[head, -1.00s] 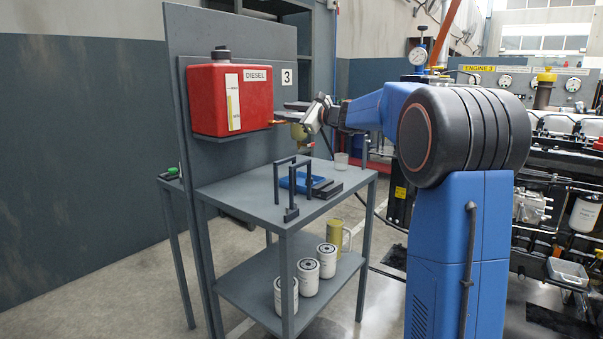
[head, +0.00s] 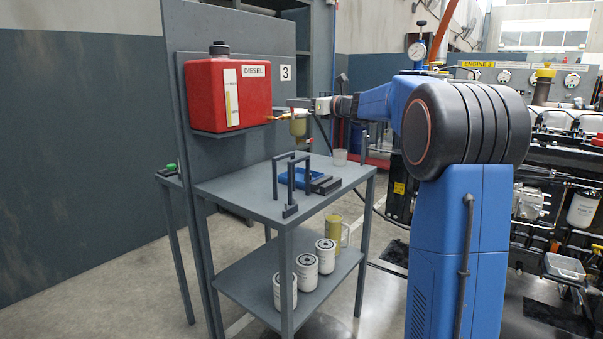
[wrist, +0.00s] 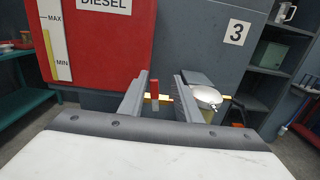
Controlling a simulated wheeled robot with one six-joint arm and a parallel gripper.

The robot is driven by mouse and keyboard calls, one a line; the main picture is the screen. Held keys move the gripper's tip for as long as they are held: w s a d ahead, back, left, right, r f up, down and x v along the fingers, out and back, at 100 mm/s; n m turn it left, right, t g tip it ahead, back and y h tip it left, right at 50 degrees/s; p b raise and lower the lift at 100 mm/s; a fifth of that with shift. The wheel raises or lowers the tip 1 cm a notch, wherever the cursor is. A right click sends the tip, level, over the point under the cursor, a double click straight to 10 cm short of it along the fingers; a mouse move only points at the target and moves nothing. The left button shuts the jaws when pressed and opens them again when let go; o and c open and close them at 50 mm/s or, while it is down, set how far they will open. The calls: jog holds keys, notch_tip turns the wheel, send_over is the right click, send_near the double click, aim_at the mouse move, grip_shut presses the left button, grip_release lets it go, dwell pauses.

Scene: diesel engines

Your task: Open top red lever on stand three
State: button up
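The top red lever (wrist: 154,92) stands upright on the brass fuel line (wrist: 160,97) below the red diesel tank (wrist: 100,45). My gripper (wrist: 160,95) is open in the wrist view, with one finger on each side of the lever and a gap visible beside it. In the head view my gripper (head: 300,103) is level beside the tank (head: 228,95), above the filter bowl (head: 298,126). The brass line (head: 280,117) joins tank and filter. A small red piece (head: 310,140) shows low by the bowl. The filter's silver top (wrist: 207,96) is by the right finger.
Stand three's panel carries a "3" label (head: 286,72). White filters (head: 306,272) stand on the lower shelf. An engine is at right.

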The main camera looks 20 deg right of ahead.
jog(key=v, duration=1.5)
jog(key=s+a+f+n+g+h, duration=0.1)
jog(key=s+a+f+n+g, duration=0.5)
jog(key=s+a+f+n, duration=0.5)
jog(key=s+a+f, duration=0.3)
jog(key=s+a, duration=0.2)
jog(key=a, duration=0.2)
jog(key=shift+f+n+g, duration=0.2)
jog(key=shift+n+g, duration=0.1)
jog(key=shift+g, duration=0.1)
jog(key=shift+a, duration=0.1)
jog(key=m+t+y, duration=0.1)
jog(key=m+t, duration=0.6)
jog(key=m, duration=0.2)
send_near(291, 111)
jog(key=x, duration=0.3)
jog(key=r+x, duration=0.1)
jog(key=x, duration=0.2)
jog(key=r+x, duration=0.1)
jog(key=x, duration=0.3)
jog(key=shift+w, duration=0.15)
jog(key=shift+c, duration=0.5)
grip_shut()
